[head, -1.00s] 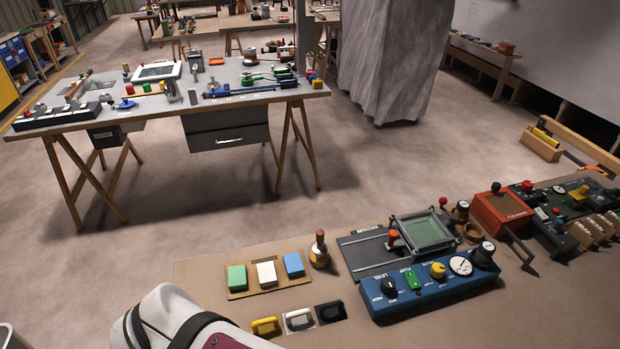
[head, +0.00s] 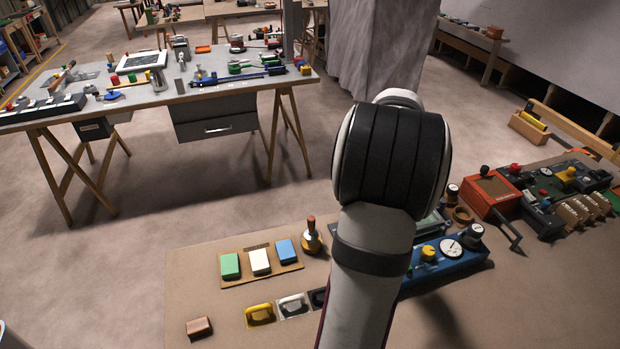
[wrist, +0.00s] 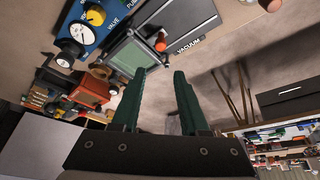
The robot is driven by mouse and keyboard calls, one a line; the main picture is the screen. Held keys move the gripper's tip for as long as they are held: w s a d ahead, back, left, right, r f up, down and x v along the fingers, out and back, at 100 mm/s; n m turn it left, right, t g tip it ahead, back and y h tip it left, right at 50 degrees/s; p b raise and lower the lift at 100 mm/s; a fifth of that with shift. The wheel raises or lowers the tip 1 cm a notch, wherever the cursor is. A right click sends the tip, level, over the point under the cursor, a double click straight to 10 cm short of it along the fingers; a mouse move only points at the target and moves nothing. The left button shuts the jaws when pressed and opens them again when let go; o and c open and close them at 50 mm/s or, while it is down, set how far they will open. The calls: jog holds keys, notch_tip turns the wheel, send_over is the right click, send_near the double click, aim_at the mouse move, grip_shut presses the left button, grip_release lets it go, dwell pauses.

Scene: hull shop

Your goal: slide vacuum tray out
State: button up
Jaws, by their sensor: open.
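The vacuum tray (wrist: 128,56) is a pale green panel in a grey frame, at the upper left of the wrist view. An orange-red knob (wrist: 160,44) stands at its side, next to the dark flat plate (wrist: 185,22) marked VACUUM. My gripper (wrist: 158,74) is open, its two dark green fingers pointing towards the tray and knob. Nothing is between the fingers. The knob appears just beyond the fingertips, apart from them. In the head view my arm hides the gripper, the knob and most of the tray.
A blue control box (head: 450,258) with knobs and a gauge stands beside the tray. A red box (head: 492,194) with a crank is to the right.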

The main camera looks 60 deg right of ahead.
jog(key=x, duration=1.5)
jog(key=shift+f, duration=0.4)
grip_shut()
dwell(0.5)
